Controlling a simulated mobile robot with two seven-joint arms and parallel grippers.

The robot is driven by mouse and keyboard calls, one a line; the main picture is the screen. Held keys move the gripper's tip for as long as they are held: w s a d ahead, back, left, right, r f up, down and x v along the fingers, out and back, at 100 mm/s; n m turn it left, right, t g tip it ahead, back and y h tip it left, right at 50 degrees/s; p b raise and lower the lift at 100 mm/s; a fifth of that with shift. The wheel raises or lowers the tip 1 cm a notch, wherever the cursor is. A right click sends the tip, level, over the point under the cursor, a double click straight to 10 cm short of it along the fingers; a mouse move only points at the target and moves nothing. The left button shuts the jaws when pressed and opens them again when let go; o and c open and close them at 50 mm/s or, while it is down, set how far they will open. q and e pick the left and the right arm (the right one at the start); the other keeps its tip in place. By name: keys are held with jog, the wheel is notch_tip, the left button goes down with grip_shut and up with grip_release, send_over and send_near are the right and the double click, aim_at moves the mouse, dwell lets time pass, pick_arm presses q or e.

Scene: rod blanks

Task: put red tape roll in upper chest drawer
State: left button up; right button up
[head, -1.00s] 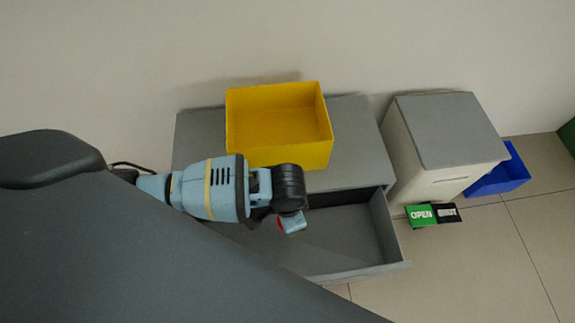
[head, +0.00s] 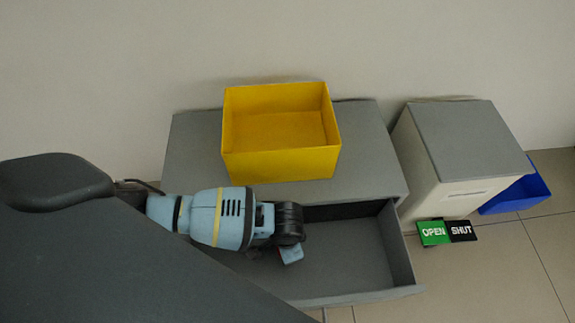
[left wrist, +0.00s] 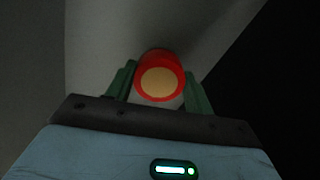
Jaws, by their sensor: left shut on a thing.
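The red tape roll (left wrist: 158,78) shows in the left wrist view, with a red rim and a tan round face. The green fingers of my left gripper (left wrist: 158,92) are shut on it, one on each side. In the head view my left gripper (head: 290,255) is over the open upper chest drawer (head: 345,255), at its left part. The roll is hidden there. The grey chest (head: 190,150) stands against the wall with the drawer pulled out toward the bottom of the picture. Whether the roll touches the drawer floor I cannot tell. My right gripper is not in view.
A yellow open box (head: 285,165) stands on the chest top. To the right are a white cabinet with a grey top (head: 465,140), a blue bin (head: 520,190) and a green and black OPEN/SHUT sign (head: 447,232). The drawer's right part is empty.

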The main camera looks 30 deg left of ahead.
pick_arm(q)
notch_tip(320, 180, down, 2)
jog(key=shift+b, duration=0.3)
jog(key=shift+f, duration=0.3)
jog(key=shift+r, duration=0.1)
jog(key=o, duration=0.8)
jog(key=shift+o, duration=0.8)
